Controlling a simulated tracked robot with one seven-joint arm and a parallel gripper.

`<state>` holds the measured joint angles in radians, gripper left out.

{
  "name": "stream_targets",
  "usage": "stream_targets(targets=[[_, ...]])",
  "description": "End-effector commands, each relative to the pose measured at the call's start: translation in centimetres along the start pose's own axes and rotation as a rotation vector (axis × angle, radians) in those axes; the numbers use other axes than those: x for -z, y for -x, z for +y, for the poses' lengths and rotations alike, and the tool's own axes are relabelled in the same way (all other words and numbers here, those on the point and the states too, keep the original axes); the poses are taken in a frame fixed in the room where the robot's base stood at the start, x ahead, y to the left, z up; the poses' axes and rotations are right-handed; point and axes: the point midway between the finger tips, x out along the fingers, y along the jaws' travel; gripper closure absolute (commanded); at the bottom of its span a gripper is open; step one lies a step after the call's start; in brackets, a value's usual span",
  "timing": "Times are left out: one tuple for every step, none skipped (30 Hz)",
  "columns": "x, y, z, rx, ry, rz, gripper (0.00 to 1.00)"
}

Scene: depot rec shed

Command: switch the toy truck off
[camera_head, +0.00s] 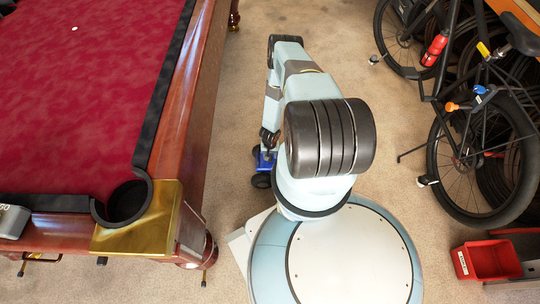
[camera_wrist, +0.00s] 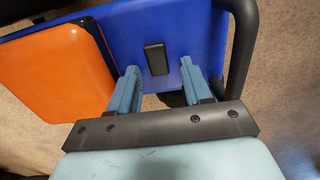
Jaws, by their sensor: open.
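The toy truck (camera_head: 262,160) is on the floor beside the pool table, mostly hidden behind my arm in the head view; a blue part and a dark wheel show. In the wrist view, its blue body (camera_wrist: 185,25) fills the top, with an orange panel (camera_wrist: 60,70) at left. A small black rocker switch (camera_wrist: 155,58) sits on the blue surface; I cannot tell which way it is set. My gripper (camera_wrist: 159,72) is open. Its two blue-grey fingers point at the truck, one each side of the switch in the picture. Nothing is held; contact cannot be told.
A pool table (camera_head: 172,110) with red cloth stands on the left. A bicycle (camera_head: 480,150) stands at the right, with a red bin (camera_head: 487,260) below it. Bare carpet (camera_head: 385,185) lies between my arm and the bicycle. A dark bar (camera_wrist: 243,45) runs along the truck's right side.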

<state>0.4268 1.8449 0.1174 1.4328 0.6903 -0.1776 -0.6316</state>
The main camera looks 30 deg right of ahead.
Motion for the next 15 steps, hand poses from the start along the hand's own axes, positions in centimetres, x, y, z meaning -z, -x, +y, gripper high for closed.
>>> stream_targets(targets=[[0.01,0.01,0.0,0.0,0.0,0.0,0.51],[0.01,0.01,0.0,0.0,0.0,0.0,0.51],[0.01,0.02,0.01,0.0,0.0,0.0,0.51],[0.01,0.02,0.0,0.0,0.0,0.0,0.54],[0.01,0.02,0.0,0.0,0.0,0.0,0.57],[0.02,0.02,0.01,0.0,0.0,0.0,0.61],[0.01,0.02,0.01,0.0,0.0,0.0,0.64],[0.02,0.03,0.01,0.0,0.0,0.0,0.66],[0.02,0.03,0.01,0.0,-0.001,0.0,0.7],[0.02,0.03,0.01,0.0,-0.001,0.0,0.73],[0.02,0.03,0.01,0.0,-0.001,0.0,0.76],[0.02,0.03,0.01,0.0,-0.001,0.0,0.8],[0.02,0.03,0.01,0.0,-0.001,0.0,0.83],[0.02,0.03,0.01,0.0,-0.001,0.0,0.86],[0.02,0.03,0.01,0.0,-0.001,0.0,0.89]])
